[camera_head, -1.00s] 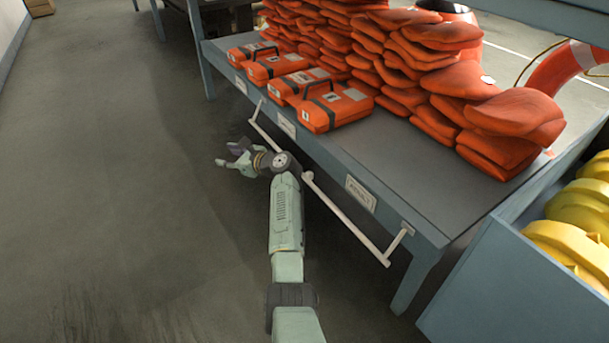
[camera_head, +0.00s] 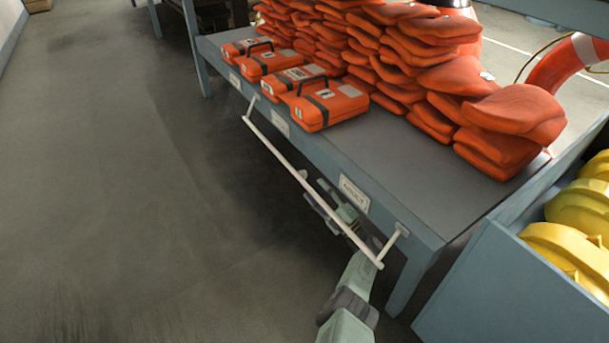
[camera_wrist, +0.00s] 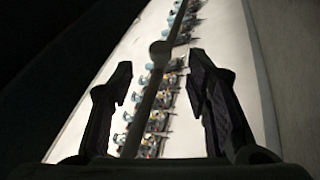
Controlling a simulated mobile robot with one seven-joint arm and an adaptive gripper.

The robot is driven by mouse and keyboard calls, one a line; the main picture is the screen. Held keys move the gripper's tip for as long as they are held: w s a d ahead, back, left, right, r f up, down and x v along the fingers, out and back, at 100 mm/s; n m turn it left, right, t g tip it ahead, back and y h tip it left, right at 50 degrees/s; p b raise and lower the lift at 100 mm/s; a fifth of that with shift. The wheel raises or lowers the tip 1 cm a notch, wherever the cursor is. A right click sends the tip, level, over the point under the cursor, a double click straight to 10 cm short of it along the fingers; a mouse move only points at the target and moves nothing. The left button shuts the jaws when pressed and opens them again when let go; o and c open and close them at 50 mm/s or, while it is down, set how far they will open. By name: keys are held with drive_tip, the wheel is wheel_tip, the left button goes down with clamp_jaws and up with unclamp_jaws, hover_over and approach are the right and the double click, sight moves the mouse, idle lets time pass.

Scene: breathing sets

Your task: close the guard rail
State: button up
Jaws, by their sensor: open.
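The guard rail (camera_head: 310,185) is a thin pale bar along the front of the grey shelf. It hangs out from and below the shelf edge on a short arm at each end. My gripper (camera_head: 322,192) is low at the shelf front, below the label, and the rail crosses in front of part of it and my wrist. In the wrist view my gripper (camera_wrist: 165,75) has its two dark fingers apart. A dark bar (camera_wrist: 150,100) runs lengthwise through the gap between them, probably the rail; I cannot tell whether it touches either finger.
A blue-grey bin (camera_head: 510,290) with yellow items stands at the right, close to my arm. The floor (camera_head: 120,200) at the left is clear.

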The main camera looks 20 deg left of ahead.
sight(303, 175)
drive_tip(key=b+x, duration=0.1)
drive_tip(key=x, duration=0.6)
drive_tip(key=shift+w+a+r, duration=0.1)
drive_tip(key=shift+w+a, duration=0.05)
drive_tip(key=shift+a, duration=0.15)
drive_tip(key=shift+c, duration=0.3)
clamp_jaws()
